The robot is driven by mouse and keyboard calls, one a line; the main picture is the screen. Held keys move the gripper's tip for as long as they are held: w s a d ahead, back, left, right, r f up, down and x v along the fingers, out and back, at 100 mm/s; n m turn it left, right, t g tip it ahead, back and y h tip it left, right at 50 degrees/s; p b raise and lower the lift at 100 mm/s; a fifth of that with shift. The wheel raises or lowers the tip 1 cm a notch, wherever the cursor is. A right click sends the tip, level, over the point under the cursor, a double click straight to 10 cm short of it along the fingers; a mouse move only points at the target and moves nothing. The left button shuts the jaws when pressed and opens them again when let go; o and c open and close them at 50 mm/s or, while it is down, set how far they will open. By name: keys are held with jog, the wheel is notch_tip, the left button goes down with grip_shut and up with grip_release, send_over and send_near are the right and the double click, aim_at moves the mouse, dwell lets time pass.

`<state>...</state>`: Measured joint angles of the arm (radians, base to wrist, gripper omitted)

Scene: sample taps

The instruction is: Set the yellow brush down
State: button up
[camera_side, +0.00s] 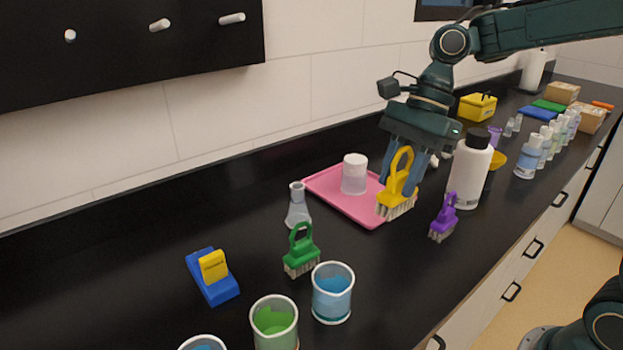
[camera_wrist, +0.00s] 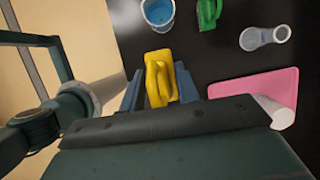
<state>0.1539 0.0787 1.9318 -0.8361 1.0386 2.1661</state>
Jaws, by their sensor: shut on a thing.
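My gripper (camera_side: 402,172) is shut on the yellow brush (camera_side: 398,190) and holds it by its loop handle, bristles down. In the side view the brush overlaps the right edge of the pink tray (camera_side: 333,203); how high it hangs is hard to tell. In the wrist view the brush (camera_wrist: 158,78) sits between the two blue fingers. A green brush (camera_side: 301,251) stands on the black counter to the left. A purple brush (camera_side: 444,217) stands to the right of the held one.
A white bottle with a black cap (camera_side: 470,172) stands close behind the purple brush. Beakers of blue (camera_side: 332,292) and green liquid (camera_side: 274,322) stand in front. Bare counter lies right of the blue beaker.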

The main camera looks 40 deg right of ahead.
notch_tip(320, 180, down, 12)
jog(key=shift+f, duration=0.25)
jog(key=shift+f, duration=2.1)
jog(key=shift+f, duration=0.2)
jog(key=o, duration=1)
jog(key=shift+r, duration=0.1)
jog(key=v, duration=1.2)
jog(key=shift+r, duration=0.1)
